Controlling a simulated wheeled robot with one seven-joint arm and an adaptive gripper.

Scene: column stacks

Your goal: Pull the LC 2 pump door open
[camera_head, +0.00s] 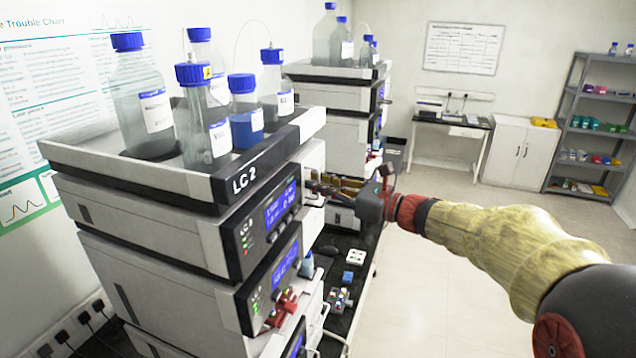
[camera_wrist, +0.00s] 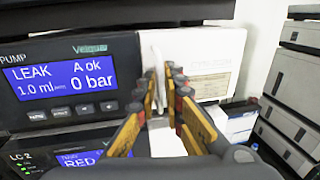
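The LC 2 pump is the upper module with a blue screen (camera_head: 281,207), just under the tray marked LC 2. Its screen (camera_wrist: 60,80) reads LEAK, A ok and 0 bar in the wrist view. The pump door is the white front panel (camera_wrist: 215,62) right of the screen and looks closed. A white upright handle (camera_wrist: 157,62) stands at its left edge. My gripper (camera_wrist: 162,82) is at the handle, its yellow-padded fingers apart on either side of it. A gap shows between them, and I cannot see firm contact. In the head view my gripper (camera_head: 318,187) reaches the stack from the right.
Glass bottles with blue caps (camera_head: 205,130) stand in the tray (camera_head: 130,172) on top of the stack. A second instrument stack (camera_head: 345,95) stands behind. Small items (camera_head: 340,298) lie on the dark bench beside the stack. The floor (camera_head: 430,290) right of the bench is clear.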

